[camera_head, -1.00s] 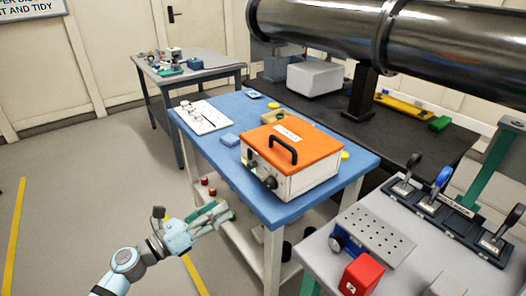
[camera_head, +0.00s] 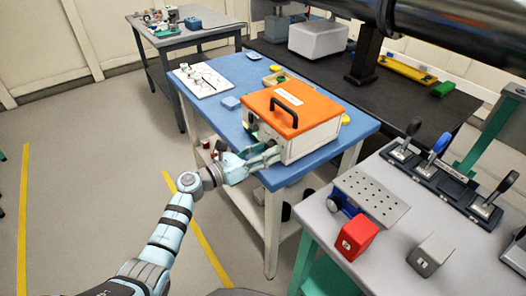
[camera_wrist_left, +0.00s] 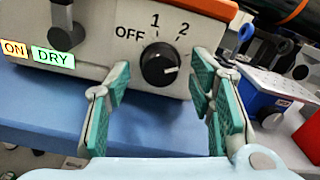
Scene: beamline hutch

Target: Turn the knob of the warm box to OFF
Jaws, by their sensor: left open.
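The warm box (camera_head: 296,118) is a cream box with an orange lid and a black handle, standing on the blue table. In the left wrist view, its black round knob (camera_wrist_left: 159,64) is on the front face, with OFF to its upper left, 1 above and 2 at upper right. A pale mark on the knob lies toward its right side, away from OFF. My left gripper (camera_head: 268,154) is open at the front of the box. In the left wrist view its green-padded fingers (camera_wrist_left: 160,72) stand either side of the knob, apart from it.
Lit ON and DRY labels (camera_wrist_left: 38,54) and a dark latch or knob (camera_wrist_left: 63,32) are left of the knob. The blue table (camera_head: 222,119) carries a white board (camera_head: 203,81) and small items. A grey bench (camera_head: 395,246) with a red block (camera_head: 357,237) stands at right.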

